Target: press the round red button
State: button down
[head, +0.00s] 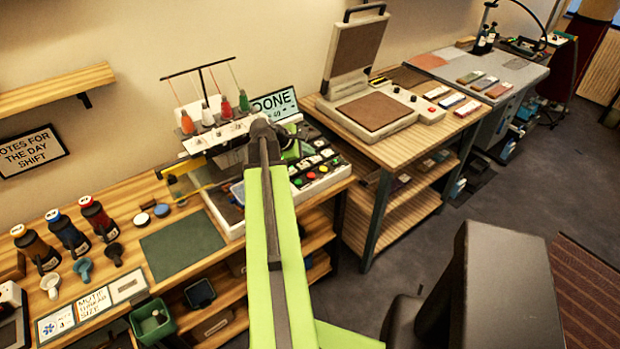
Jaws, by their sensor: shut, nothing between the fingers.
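An embroidery machine on the wooden bench has a dark control panel (320,170) on its right side. Small coloured buttons sit on it, among them a red button (324,168) with green and yellow ones near it. The buttons are too small to make out their exact shape. My green arm reaches up from the bottom of the view to the machine. My gripper (293,150) is shut and empty, close to the panel's upper left, partly hidden by my own arm. I cannot tell whether it touches anything. A screen (274,104) behind it reads DONE.
Thread cones (226,107) stand on the machine. A heat press (374,108) with an open lid stands on the table to the right. Bottles (71,236) and a green mat (182,246) are on the bench at left. The floor at right is partly clear.

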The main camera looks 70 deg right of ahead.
aim_at(309, 176)
notch_tip(309, 176, down, 7)
jog(key=b, duration=0.6)
jog(key=shift+f, duration=0.1)
dwell(1.5)
jog(key=shift+f+b, duration=0.35)
jog(key=shift+b, duration=0.15)
jog(key=shift+f+b, duration=0.45)
jog(key=shift+r, duration=0.1)
dwell(0.5)
jog(key=shift+r+p, duration=0.75)
jog(key=shift+p, duration=0.1)
notch_tip(309, 176, up, 5)
jog(key=p, duration=0.5)
jog(key=shift+r, duration=0.15)
